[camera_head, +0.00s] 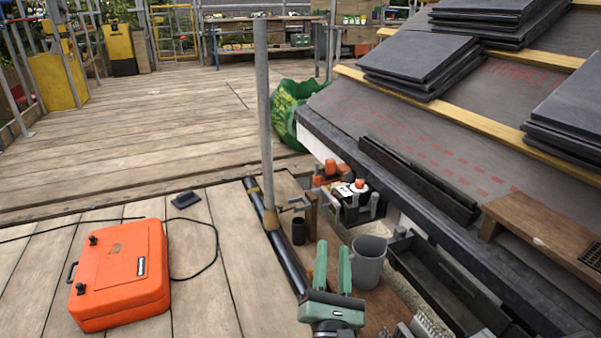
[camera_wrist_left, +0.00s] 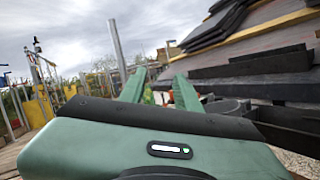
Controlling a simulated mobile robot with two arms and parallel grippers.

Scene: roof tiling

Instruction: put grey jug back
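The grey jug (camera_head: 368,264) stands upright on the wooden planks beside the roof's lower edge, in the lower middle of the head view. My left gripper (camera_head: 333,247) has green fingers spread apart with nothing between them. It is just left of the jug, and I cannot tell whether its right finger touches it. In the left wrist view the same open fingers (camera_wrist_left: 160,82) point away from the camera. A grey curved rim right of them may be the jug. My right gripper is out of view.
A vertical scaffold pole (camera_head: 264,110) rises left of the gripper. A small dark cup (camera_head: 299,231) and a long dark trough (camera_head: 440,280) are close by. An orange case (camera_head: 121,272) lies on the left boards. Slate stacks (camera_head: 420,62) sit on the roof.

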